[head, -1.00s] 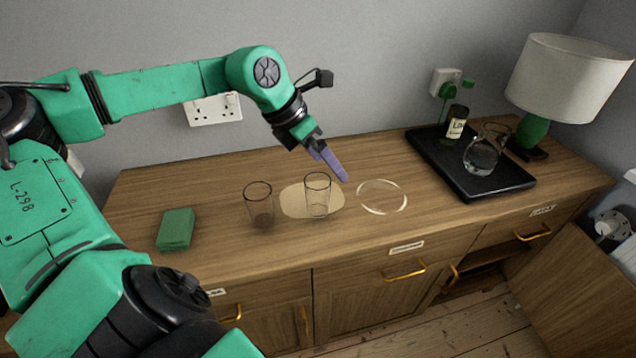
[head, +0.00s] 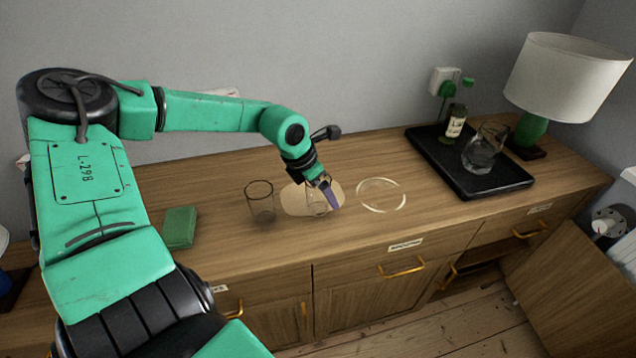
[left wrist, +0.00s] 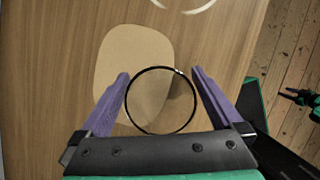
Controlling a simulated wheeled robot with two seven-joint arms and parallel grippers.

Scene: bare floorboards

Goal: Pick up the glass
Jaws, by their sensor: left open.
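Two clear glasses stand upright on the wooden sideboard. The left glass (head: 259,203) stands on bare wood. The right glass (head: 318,207) stands at the pale oval mat (head: 295,201) and is partly hidden by my left gripper (head: 328,190). In the left wrist view, the dark round rim of a glass (left wrist: 161,68) lies between the two purple fingers of my left gripper (left wrist: 160,85). The fingers are apart, one on each side of the rim, with a small gap visible.
A clear ring-shaped dish (head: 381,195) lies right of the glasses. A green block (head: 180,227) lies to the left. A black tray (head: 500,185) holds a bottle (head: 455,121) and a jug (head: 484,150), near a lamp (head: 568,75). The wood before the glasses is clear.

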